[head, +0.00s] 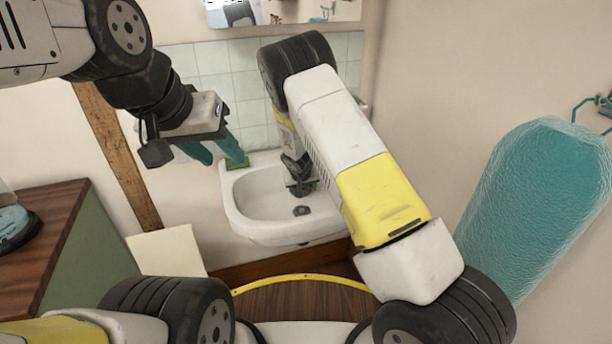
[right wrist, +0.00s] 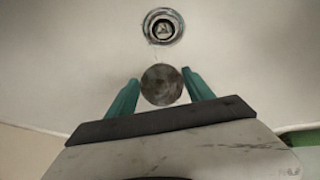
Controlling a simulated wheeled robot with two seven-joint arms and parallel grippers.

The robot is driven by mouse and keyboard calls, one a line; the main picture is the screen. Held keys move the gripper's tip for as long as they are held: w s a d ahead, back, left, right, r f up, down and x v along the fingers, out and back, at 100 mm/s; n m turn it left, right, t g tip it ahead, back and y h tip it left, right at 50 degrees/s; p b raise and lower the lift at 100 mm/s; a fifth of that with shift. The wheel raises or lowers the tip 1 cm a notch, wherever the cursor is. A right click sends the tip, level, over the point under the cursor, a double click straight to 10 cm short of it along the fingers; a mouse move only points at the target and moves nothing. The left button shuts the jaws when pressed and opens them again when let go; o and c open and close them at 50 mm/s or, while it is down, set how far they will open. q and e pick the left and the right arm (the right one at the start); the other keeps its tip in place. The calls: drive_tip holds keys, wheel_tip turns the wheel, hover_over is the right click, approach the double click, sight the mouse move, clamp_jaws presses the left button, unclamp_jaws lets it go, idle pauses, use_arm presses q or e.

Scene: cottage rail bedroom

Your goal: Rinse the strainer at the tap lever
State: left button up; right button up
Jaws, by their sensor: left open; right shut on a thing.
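My right gripper (head: 303,187) is low over the white basin (head: 245,195). In the right wrist view my right gripper (right wrist: 161,90) has its green fingers on either side of a round, mottled grey disc, which looks like the strainer (right wrist: 161,85). It is held near the drain (right wrist: 163,25), which also shows in the head view (head: 302,210). I cannot tell its height above the basin. My left gripper (head: 213,151) is open and empty, left of and above the basin. I cannot make out the tap lever; my right arm covers the wall behind the basin.
A large teal padded thing (head: 540,205) is at the right. A mirror (head: 285,12) hangs above the tiles.

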idle(0.7)
drive_tip(key=shift+d, duration=0.55)
drive_tip(key=shift+a, duration=0.2)
drive_tip(key=shift+a, duration=0.4)
drive_tip(key=shift+d, duration=0.1)
drive_tip(key=shift+d, duration=0.5)
drive_tip(key=shift+s+a, duration=0.1)
drive_tip(key=shift+s, duration=3.9)
